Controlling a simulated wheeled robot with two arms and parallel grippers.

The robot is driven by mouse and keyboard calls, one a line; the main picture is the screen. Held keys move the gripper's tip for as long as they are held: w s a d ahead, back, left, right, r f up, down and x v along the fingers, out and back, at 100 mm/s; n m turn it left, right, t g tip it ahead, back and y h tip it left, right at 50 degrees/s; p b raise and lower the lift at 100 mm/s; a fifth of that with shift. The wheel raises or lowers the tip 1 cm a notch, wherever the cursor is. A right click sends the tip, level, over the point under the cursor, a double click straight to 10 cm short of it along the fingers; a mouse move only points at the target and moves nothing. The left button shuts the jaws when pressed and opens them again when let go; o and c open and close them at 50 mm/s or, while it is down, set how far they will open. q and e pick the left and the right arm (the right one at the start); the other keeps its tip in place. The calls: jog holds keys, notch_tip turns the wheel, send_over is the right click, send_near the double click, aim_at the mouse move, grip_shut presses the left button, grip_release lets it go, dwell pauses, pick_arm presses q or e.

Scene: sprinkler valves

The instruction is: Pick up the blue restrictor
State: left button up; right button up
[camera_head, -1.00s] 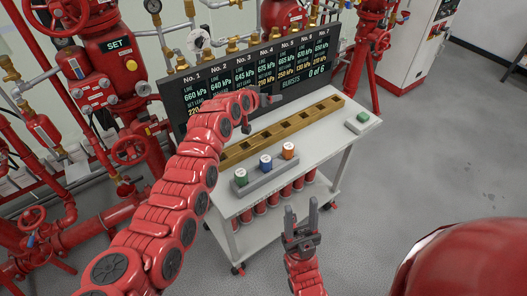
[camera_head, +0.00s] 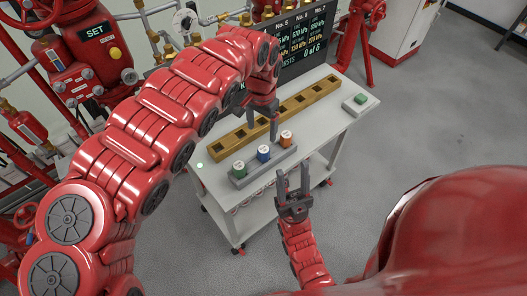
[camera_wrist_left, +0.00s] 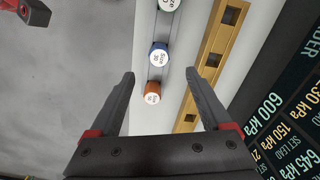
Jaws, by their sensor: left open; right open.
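The blue restrictor (camera_head: 263,154) stands upright in a grey holder (camera_head: 241,182) on the cart, between a green one (camera_head: 239,169) and an orange one (camera_head: 286,138). It also shows in the left wrist view (camera_wrist_left: 158,55), its white top towards the camera. My left gripper (camera_head: 262,132) is open and empty, above the cart behind the holder. In the left wrist view its fingers (camera_wrist_left: 160,75) are spread to either side of the row, with the orange restrictor (camera_wrist_left: 152,93) nearer the palm. My right gripper (camera_head: 293,172) is open and empty, in front of the cart.
A long wooden block with square holes (camera_head: 262,119) lies behind the holder. A grey box with a green button (camera_head: 360,99) is at the cart's right end. A display board (camera_head: 308,40) stands along the back edge.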

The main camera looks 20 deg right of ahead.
pick_arm(q)
jog(key=p, duration=0.2)
send_over(264, 149)
jog(key=f, duration=0.4)
jog(key=shift+s+a+f, duration=0.15)
jog(key=shift+a+f, duration=0.2)
jog(key=shift+f, duration=0.5)
jog(key=shift+d+f+p, duration=0.2)
jog(key=shift+f+p, duration=0.35)
jog(key=shift+f, duration=0.2)
notch_tip(264, 149, down, 3)
jog(key=shift+d+r+p, duration=0.1)
jog(key=shift+d+p, duration=0.05)
jog(key=shift+p, duration=0.35)
jog(key=shift+f, duration=0.55)
grip_shut()
